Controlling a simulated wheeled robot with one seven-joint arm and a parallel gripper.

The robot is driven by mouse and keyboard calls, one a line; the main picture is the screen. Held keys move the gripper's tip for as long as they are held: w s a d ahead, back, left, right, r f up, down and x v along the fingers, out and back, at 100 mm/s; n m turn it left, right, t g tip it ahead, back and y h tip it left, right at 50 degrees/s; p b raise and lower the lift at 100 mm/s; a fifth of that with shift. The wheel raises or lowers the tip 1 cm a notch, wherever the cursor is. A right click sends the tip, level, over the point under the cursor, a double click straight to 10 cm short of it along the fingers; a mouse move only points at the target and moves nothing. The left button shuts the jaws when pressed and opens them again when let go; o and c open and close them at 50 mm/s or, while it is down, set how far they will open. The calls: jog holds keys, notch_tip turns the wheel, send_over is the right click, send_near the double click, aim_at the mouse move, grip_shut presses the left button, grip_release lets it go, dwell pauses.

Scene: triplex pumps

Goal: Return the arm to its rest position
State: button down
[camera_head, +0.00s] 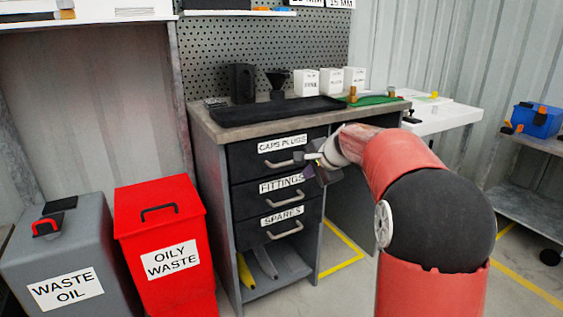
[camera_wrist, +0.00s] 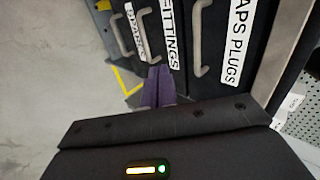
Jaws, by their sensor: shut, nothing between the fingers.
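My arm reaches from the lower right of the head view toward the drawer cabinet (camera_head: 235,245). My gripper (camera_head: 312,165) is in front of the cabinet's right side, near the top drawer, labelled CAPS PLUGS (camera_head: 270,160). In the wrist view the purple fingers of my gripper (camera_wrist: 157,80) are together and empty, with the FITTINGS drawer (camera_wrist: 180,65) behind them. I cannot tell whether the fingertips are clear of the drawer handles. All three drawers look closed.
A black tray (camera_head: 275,111) lies on the bench top, with white boxes (camera_head: 330,81) behind it. A red OILY WASTE bin (camera_head: 165,240) and a grey WASTE OIL bin (camera_head: 70,265) stand at left. A shelf with a blue box (camera_head: 537,120) is at right.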

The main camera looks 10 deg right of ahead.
jog(key=s+a+r+n+g, duration=0.15)
jog(key=s+a+n, duration=0.3)
jog(key=s, duration=0.85)
jog(key=s+f+n+h, duration=0.1)
jog(key=s+f+n, duration=0.1)
jog(key=s, duration=0.6)
jog(key=s+a+f+n+g+h, duration=0.1)
jog(key=s+n, duration=0.3)
jog(key=s, duration=0.5)
jog(key=s+f+n, duration=0.3)
jog(key=s+f, duration=0.1)
jog(key=s, duration=0.5)
jog(key=shift+s+a+g+h, duration=0.2)
jog(key=shift+a+g+h, duration=0.1)
jog(key=shift+g+h, duration=0.1)
